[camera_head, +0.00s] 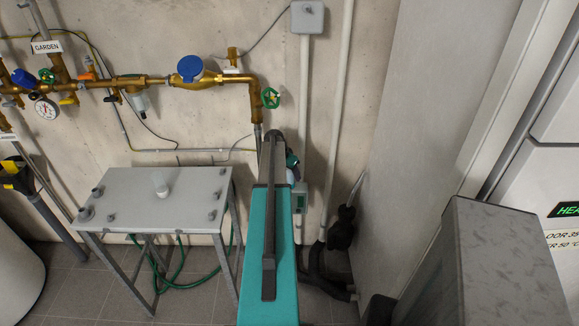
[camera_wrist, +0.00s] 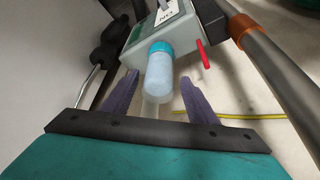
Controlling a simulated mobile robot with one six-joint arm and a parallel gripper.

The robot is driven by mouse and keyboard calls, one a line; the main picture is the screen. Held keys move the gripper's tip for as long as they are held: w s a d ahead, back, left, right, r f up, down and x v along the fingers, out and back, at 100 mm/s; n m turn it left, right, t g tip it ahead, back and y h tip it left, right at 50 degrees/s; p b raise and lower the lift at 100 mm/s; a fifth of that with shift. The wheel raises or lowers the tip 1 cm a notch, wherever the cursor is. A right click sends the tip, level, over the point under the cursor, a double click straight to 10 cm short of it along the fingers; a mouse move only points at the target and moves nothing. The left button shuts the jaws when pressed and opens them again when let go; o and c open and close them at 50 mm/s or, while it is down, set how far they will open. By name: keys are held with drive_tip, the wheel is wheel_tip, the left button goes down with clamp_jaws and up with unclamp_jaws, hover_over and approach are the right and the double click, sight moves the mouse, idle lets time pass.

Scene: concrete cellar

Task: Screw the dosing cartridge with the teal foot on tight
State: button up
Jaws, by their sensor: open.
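In the wrist view the dosing cartridge (camera_wrist: 158,78) has a pale blue, translucent body and a teal foot (camera_wrist: 160,47). The teal end sits against the underside of a grey dosing unit (camera_wrist: 150,32), and a clear part shows at the other end. Whether the thread is tight cannot be told. My gripper (camera_wrist: 160,84) is open, one dark purple finger on each side of the cartridge in the picture, with gaps on both sides. I cannot tell how far the fingertips reach along it.
A red lever (camera_wrist: 203,54) sticks out beside the cartridge. A grey pipe with a copper-coloured collar (camera_wrist: 241,27) runs close on the right, and a black-handled part (camera_wrist: 108,47) stands left. A metal table (camera_head: 135,198) with a whitish cylinder (camera_head: 160,184) is left of my arm.

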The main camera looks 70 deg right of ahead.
drive_tip(key=shift+x, duration=1.1)
drive_tip(key=c, duration=1)
drive_tip(key=o, duration=0.4)
drive_tip(key=shift+r, duration=0.1)
clamp_jaws()
